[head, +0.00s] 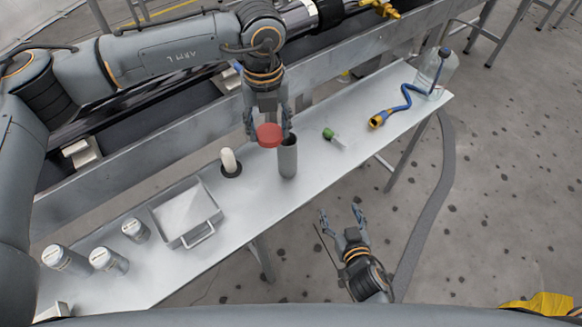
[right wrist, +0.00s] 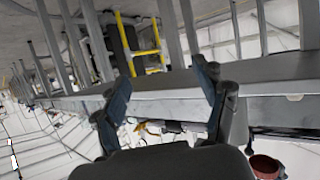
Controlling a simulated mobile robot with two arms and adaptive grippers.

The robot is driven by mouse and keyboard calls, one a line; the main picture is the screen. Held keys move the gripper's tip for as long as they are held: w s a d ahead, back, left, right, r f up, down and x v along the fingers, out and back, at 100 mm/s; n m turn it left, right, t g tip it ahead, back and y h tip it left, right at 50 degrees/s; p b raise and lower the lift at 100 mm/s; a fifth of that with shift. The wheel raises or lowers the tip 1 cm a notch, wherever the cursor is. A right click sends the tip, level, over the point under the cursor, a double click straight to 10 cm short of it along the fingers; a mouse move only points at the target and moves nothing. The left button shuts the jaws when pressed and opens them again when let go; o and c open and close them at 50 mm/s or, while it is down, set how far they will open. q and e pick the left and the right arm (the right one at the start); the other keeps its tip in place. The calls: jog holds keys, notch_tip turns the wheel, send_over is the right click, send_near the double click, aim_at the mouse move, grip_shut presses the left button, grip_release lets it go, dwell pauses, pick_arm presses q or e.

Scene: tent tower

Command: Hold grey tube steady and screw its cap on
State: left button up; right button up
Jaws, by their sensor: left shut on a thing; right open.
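The grey tube (head: 288,160) stands upright on the metal table, and its dark open top faces up. The red cap (head: 269,135) is between the fingers of my left gripper (head: 268,132), just left of the tube's mouth and about level with it. The left gripper points down and is shut on the cap; its right finger is close to the tube's rim, and I cannot tell whether they touch. My right gripper (head: 340,211) is open and empty, below and right of the tube, off the table's near edge. Its open fingers also show in the right wrist view (right wrist: 165,90).
On the table (head: 250,205) are a white cylinder on a dark base (head: 229,162), a handled tray (head: 187,212), several grey canisters (head: 108,261), a green-capped vial (head: 334,138), a blue hose (head: 398,106) and a clear jug (head: 435,73). Floor at right is open.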

pick_arm(q)
jog(key=w+d+n, duration=0.1)
jog(key=n, duration=0.1)
jog(key=r+n, duration=0.1)
jog(key=n, duration=0.1)
jog(key=shift+w+d+r, duration=0.15)
jog(key=shift+w+d, duration=0.25)
pick_arm(e)
jog(key=w+a+r+n+t+y, duration=0.1)
jog(key=a+r+t+y, duration=0.15)
jog(key=r, duration=0.55)
jog(key=n+y, duration=0.2)
jog(key=y, duration=0.2)
send_near(292, 156)
pick_arm(q)
jog(key=n, duration=0.1)
jog(key=w+d+n, duration=0.1)
jog(key=n, duration=0.1)
jog(key=d+n, duration=0.1)
jog(key=n, duration=0.1)
jog(key=shift+w+r, duration=0.25)
jog(key=shift+w, duration=0.15)
pick_arm(e)
jog(key=shift+w+a+t+h, duration=0.1)
jog(key=shift+a+t+h, duration=0.15)
jog(key=shift+a, duration=0.1)
jog(key=shift+w, duration=0.15)
jog(key=x, duration=1.1)
jog(key=shift+w+a, duration=0.2)
jog(key=shift+w, duration=0.15)
